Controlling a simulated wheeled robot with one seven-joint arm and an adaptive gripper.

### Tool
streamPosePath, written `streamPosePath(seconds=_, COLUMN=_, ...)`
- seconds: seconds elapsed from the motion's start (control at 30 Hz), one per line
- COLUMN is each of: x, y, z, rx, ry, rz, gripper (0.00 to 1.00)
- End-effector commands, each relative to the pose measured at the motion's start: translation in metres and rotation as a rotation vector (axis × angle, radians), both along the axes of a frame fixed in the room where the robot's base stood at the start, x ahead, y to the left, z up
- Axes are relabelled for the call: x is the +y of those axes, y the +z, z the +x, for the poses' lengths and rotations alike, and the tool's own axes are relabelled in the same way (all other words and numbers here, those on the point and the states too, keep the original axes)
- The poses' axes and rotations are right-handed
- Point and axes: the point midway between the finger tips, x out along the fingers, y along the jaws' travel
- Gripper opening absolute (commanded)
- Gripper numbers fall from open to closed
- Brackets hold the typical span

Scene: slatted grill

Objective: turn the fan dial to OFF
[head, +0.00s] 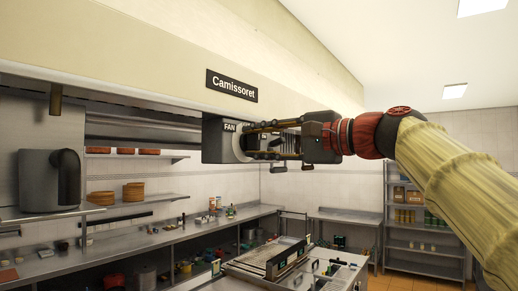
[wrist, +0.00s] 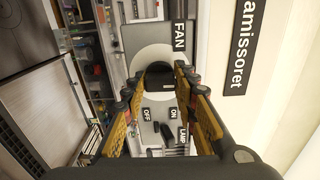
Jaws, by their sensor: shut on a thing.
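In the head view my gripper (head: 246,141) reaches in from the right. OFF and ON labels show between the fingers. The fingers partly hide the knob, and I cannot tell where it points.
A dark switch (wrist: 155,127) and a partly hidden LAMP label lie close below the dial. The pale hood face with the Camissoret plate (head: 231,85) is just above the box. A steel counter (head: 130,249) and a slatted grill (head: 275,261) stand below.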

Motion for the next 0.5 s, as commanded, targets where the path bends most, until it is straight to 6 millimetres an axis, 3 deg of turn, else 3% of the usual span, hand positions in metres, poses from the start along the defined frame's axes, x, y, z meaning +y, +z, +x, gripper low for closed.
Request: streamPosePath(seconds=0.5, x=0.0001, y=-0.0022, z=0.001, rx=-0.03, ry=0.001, rz=-0.028, gripper=0.03)
